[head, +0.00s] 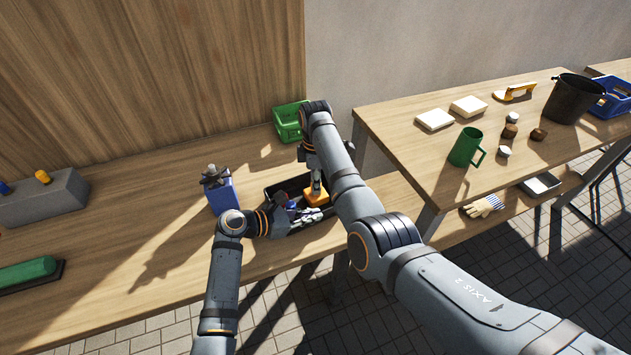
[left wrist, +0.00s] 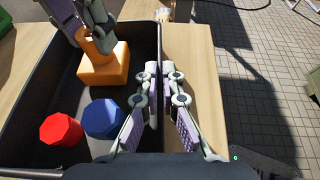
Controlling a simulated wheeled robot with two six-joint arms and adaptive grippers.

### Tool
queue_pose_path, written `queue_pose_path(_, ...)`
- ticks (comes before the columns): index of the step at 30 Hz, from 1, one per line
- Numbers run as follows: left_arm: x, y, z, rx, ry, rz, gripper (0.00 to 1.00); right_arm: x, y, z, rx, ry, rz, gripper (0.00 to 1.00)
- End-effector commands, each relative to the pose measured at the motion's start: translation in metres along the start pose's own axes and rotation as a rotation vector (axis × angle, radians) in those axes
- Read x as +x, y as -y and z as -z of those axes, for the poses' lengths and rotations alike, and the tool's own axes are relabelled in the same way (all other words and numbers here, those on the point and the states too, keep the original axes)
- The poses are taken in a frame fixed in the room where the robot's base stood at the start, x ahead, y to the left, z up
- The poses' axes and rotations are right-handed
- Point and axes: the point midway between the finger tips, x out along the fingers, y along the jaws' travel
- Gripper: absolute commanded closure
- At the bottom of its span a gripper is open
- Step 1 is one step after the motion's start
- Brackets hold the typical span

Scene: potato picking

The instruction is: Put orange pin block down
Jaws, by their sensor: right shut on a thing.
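The orange pin block (head: 316,195) has a square base and an upright pin. It is inside the black tray (head: 270,192), and it also shows in the left wrist view (left wrist: 104,68). My right gripper (left wrist: 90,25) is shut on its pin from above. I cannot tell whether the base rests on the tray floor. My left gripper (left wrist: 160,68) has one finger on each side of the tray's wall (left wrist: 160,38), with the tips close together on it. A red piece (left wrist: 60,129) and a blue piece (left wrist: 104,118) stand in the tray near the left gripper.
A blue container (head: 221,193) stands left of the tray and a green crate (head: 290,121) behind it. A grey block (head: 45,198) sits far left. The right table holds a green mug (head: 466,147) and a black bucket (head: 573,98). Bare wood lies left of the tray.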

Motion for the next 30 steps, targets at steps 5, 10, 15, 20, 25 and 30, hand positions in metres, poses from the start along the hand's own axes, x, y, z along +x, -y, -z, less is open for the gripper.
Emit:
queue_pose_path(5, 0.0, 0.0, 0.0, 0.0, -0.001, 0.0, 1.0, -0.001, -0.001, 0.0, 0.0, 0.0, -0.002, 1.0)
queue_pose_path(10, 0.0, 0.0, 0.0, 0.0, -0.001, 0.0, 1.0, 0.003, 0.0, 0.0, 0.0, 0.0, -0.001, 0.71)
queue_pose_path(15, 0.0, 0.0, 0.0, 0.0, -0.001, 0.0, 1.0, 0.002, 0.0, 0.0, 0.0, 0.0, -0.001, 0.49)
queue_pose_path(20, 0.0, 0.0, 0.0, 0.0, 0.0, 0.0, 1.0, 0.002, 0.0, 0.0, 0.0, 0.0, -0.001, 0.49)
queue_pose_path(25, 0.0, 0.0, 0.0, 0.0, 0.0, 0.0, 1.0, -0.002, -0.001, 0.0, 0.0, 0.0, -0.002, 0.49)
queue_pose_path(30, 0.0, 0.0, 0.0, 0.0, 0.0, 0.0, 1.0, -0.032, -0.001, 0.0, 0.0, -0.001, -0.006, 0.49)
